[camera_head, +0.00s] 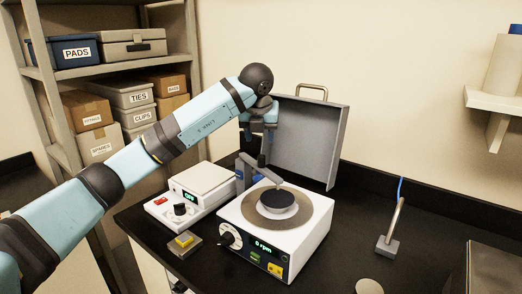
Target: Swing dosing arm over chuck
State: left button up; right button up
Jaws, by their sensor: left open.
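The white spin coater (310,243) stands on the black bench, with a lit display reading 0 rpm. The far finger is partly hidden. My right gripper is not in view.
A grey upright panel (318,145) stands behind the coater. A white device (196,190) with a knob is at left, a small block with a yellow top (184,241) in front. A metal stand (390,242) is at right. Bench between coater and stand is clear.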

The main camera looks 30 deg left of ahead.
pick_arm(q)
jog(key=shift+v, duration=2.25)
